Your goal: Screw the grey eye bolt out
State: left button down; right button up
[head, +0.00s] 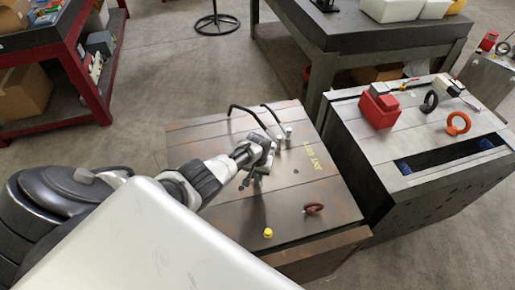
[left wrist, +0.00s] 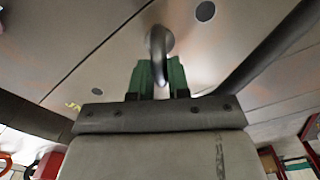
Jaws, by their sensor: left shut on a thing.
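The grey eye bolt (left wrist: 157,40) shows in the left wrist view, its ring nearly edge-on between the two green fingers. My left gripper (left wrist: 160,72) is shut on the ring; in the head view it (head: 262,158) is over the mould base (head: 220,133) with yellow lettering. The bolt stands at the plate's surface; whether its thread is still in the hole is hidden. I cannot make the bolt out clearly in the head view. My right gripper is not in view.
Two bent black hoses (head: 247,112) and a grey post (head: 289,136) stand close by on the base. A dark red eye bolt (head: 313,208) and a yellow cap (head: 268,233) are nearer. Another base at right bears a red block (head: 379,108) and an orange eye bolt (head: 458,123).

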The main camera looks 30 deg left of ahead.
pick_arm(q)
jog(key=n, duration=0.2)
jog(key=shift+n, duration=0.4)
jog(key=n+p, duration=0.1)
jog(key=n, duration=0.5)
jog(key=shift+r+p, duration=1)
jog(key=shift+r, duration=0.7)
jog(key=shift+r+b, duration=0.3)
jog(key=shift+r, duration=1.05)
